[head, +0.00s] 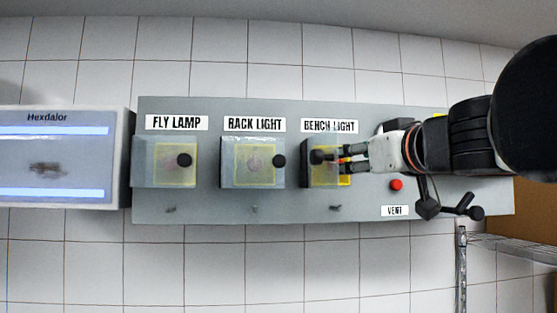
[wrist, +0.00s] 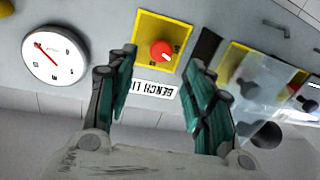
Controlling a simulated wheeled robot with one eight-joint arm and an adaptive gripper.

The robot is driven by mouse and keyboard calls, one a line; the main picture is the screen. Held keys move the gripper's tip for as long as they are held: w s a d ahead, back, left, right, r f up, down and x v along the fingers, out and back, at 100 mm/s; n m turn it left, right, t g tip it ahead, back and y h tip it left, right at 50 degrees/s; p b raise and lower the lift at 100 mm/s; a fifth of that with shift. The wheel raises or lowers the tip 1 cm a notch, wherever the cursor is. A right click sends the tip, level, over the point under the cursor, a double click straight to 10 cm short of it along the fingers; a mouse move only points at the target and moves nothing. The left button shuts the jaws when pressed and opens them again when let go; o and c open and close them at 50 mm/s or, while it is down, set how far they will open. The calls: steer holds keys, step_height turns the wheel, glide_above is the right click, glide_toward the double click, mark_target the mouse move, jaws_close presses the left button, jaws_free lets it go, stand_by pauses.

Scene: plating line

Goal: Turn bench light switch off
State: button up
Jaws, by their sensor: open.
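The bench light switch is a red round knob (wrist: 161,51) with a pale mark, on a yellow-edged plate (wrist: 183,33). The BENCH LIGHT label (head: 329,126) sits above it in the head view and appears upside down in the wrist view (wrist: 148,88). My gripper (head: 346,160) is open and empty at this switch; in the wrist view its fingers (wrist: 165,75) stand either side of the knob, which shows between and beyond the tips. I cannot tell whether they touch it. A black cover knob (head: 318,157) stands at the left of the switch, the cover apparently swung open.
Clear covers with black knobs lie over the FLY LAMP (head: 165,163) and RACK LIGHT (head: 240,175) switches. A round gauge (wrist: 55,52) shows in the wrist view. The Hexdalor box (head: 62,155) is at left.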

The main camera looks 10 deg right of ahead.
steer(key=w+a+p, duration=0.1)
steer(key=w, duration=0.6)
steer(key=shift+c, duration=0.6)
steer(key=c, duration=1)
